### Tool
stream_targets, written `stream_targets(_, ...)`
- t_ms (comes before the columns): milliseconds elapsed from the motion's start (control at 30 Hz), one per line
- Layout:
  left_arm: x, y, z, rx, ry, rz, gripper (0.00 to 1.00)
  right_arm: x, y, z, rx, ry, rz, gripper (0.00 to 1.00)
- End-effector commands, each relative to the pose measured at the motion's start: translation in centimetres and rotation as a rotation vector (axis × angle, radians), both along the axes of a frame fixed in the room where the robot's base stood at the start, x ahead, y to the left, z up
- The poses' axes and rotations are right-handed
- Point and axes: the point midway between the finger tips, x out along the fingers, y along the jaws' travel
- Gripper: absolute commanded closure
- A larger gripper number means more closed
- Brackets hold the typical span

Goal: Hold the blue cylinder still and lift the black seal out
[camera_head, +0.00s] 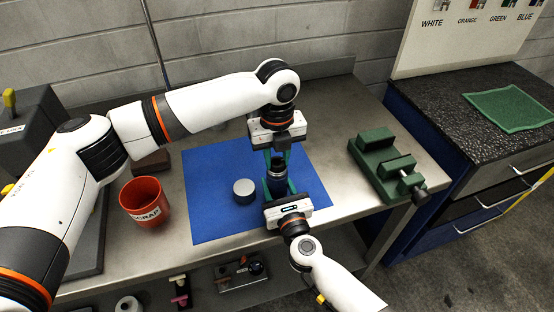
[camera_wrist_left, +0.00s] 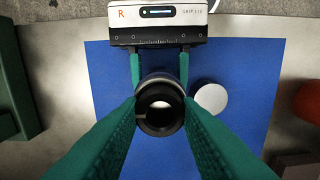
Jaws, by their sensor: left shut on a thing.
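The black seal (camera_wrist_left: 158,112) shows in the left wrist view as a thick black ring with an open bore. It sits at the top of the cylinder (camera_wrist_left: 152,84), whose pale rim shows behind it. My left gripper (camera_head: 278,163) points down from above, its green fingers shut on the seal from both sides. My right gripper (camera_head: 277,194) comes in low from the front; in the left wrist view its green fingers (camera_wrist_left: 160,78) flank the cylinder and look closed on it. The cylinder (camera_head: 277,184) looks dark and upright in the head view. How deep the seal sits is hidden.
A grey round piece (camera_head: 244,188) stands on the blue mat (camera_head: 212,208), left of the cylinder. A red scrap bin (camera_head: 146,202) is farther left. A green vise (camera_head: 384,166) stands at the right of the steel bench. The mat's left part is clear.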

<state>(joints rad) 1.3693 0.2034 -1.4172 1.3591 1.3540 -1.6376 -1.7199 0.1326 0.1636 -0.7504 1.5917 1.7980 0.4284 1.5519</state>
Motion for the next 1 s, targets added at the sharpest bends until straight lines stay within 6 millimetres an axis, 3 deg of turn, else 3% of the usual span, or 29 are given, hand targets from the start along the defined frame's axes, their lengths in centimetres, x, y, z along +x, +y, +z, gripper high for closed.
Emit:
stream_targets(167, 0.0, -0.1, 2.1, -0.002, -0.003, -0.001, 0.91, 0.0, 0.0, -0.1, -0.001, 0.002, 0.0, 0.98)
stream_targets(500, 0.0, -0.1, 8.5, -0.003, -0.002, 0.0, 0.91, 0.0, 0.0, -0.1, -0.001, 0.002, 0.0, 0.98)
stream_targets(700, 0.0, 0.0, 9.9, -0.001, 0.0, -0.001, 0.91, 0.0, 0.0, -0.1, -0.001, 0.002, 0.0, 0.98)
stream_targets(933, 0.0, 0.0, 10.0, -0.001, 0.0, 0.0, 0.91, 0.0, 0.0, -0.1, -0.001, 0.002, 0.0, 0.98)
stream_targets(967, 0.0, 0.0, 10.0, -0.001, 0.0, 0.0, 0.91, 0.0, 0.0, -0.1, -0.001, 0.002, 0.0, 0.49)
stream_targets(1000, 0.0, 0.0, 10.0, -0.001, 0.0, 0.0, 0.91, 0.0, 0.0, -0.1, -0.001, 0.002, 0.0, 0.43)
